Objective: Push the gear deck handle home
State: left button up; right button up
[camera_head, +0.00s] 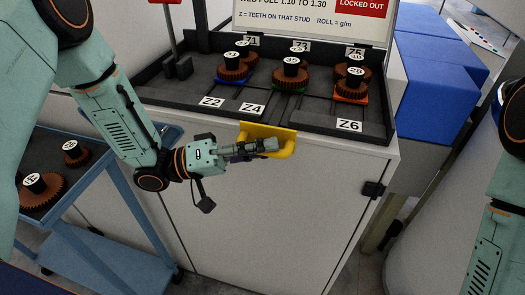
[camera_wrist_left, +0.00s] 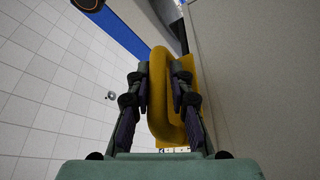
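My left gripper (camera_head: 262,147) is at the handle, coming from the left. In the left wrist view, the handle's bar (camera_wrist_left: 159,100) lies between the two fingers of the left gripper (camera_wrist_left: 161,85). My right gripper is out of view; only part of the right arm shows at the right edge.
Several brown gears (camera_head: 290,79) stand on posts on the deck, with labels such as Z2, Z4 and Z6. A blue trolley (camera_head: 112,222) with gears stands at the left. A sign (camera_head: 310,15) rises behind the deck. A blue block (camera_head: 437,90) is at the right.

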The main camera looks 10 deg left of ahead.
pick_arm(q)
jog(key=shift+o, duration=0.4)
jog(key=shift+w+f, duration=0.1)
jog(key=shift+w, duration=0.1)
jog(key=shift+s, duration=0.25)
jog(key=v, duration=1.2)
jog(key=shift+w, duration=0.1)
jog(key=shift+w, duration=0.1)
